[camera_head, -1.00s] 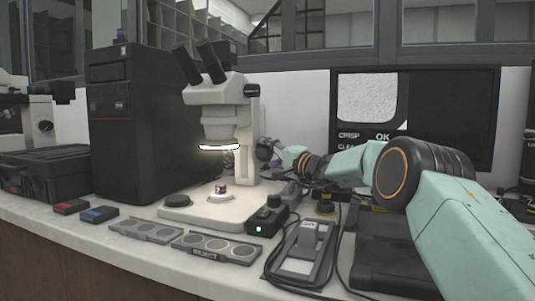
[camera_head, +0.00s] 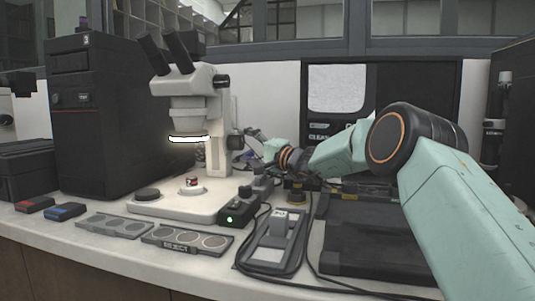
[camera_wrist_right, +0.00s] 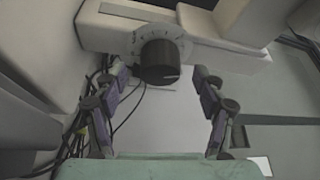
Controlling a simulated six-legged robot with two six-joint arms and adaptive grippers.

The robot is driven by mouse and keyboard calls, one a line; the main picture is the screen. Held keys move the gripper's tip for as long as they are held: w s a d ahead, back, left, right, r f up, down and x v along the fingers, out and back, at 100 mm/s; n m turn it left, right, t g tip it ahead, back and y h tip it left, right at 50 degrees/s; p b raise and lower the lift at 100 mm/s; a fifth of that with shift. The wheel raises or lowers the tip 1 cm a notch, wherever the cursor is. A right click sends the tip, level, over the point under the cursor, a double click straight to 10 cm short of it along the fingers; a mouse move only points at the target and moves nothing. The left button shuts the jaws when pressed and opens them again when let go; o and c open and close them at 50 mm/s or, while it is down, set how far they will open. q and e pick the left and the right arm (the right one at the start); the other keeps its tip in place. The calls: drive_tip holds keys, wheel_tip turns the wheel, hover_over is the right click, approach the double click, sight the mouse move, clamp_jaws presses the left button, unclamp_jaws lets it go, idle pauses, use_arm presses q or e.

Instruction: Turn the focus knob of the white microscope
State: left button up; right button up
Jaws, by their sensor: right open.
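The white microscope (camera_head: 196,100) stands on its pale base plate, with black eyepieces and a lit ring under its head. Its black focus knob (camera_head: 236,142) sits on the right side of the column. In the right wrist view the knob (camera_wrist_right: 159,60) is a ribbed dark cylinder with a pale dial behind it. My right gripper (camera_wrist_right: 161,76) is open, its fingers apart on either side of the knob, with gaps showing on both sides. In the head view the right gripper (camera_head: 254,148) is small, just right of the knob. My left gripper is not in view.
A black controller with a green light (camera_head: 236,212), a grey pedestal device (camera_head: 275,240) and cables lie below my right arm. A black computer tower (camera_head: 105,120) stands left of the microscope. A monitor (camera_head: 375,110) is behind my arm.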

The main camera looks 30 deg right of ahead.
drive_tip(key=v, duration=0.8)
drive_tip(key=shift+s+d+f, duration=0.1)
drive_tip(key=shift+s+f, duration=0.05)
drive_tip(key=shift+s, duration=0.1)
idle(1.5)
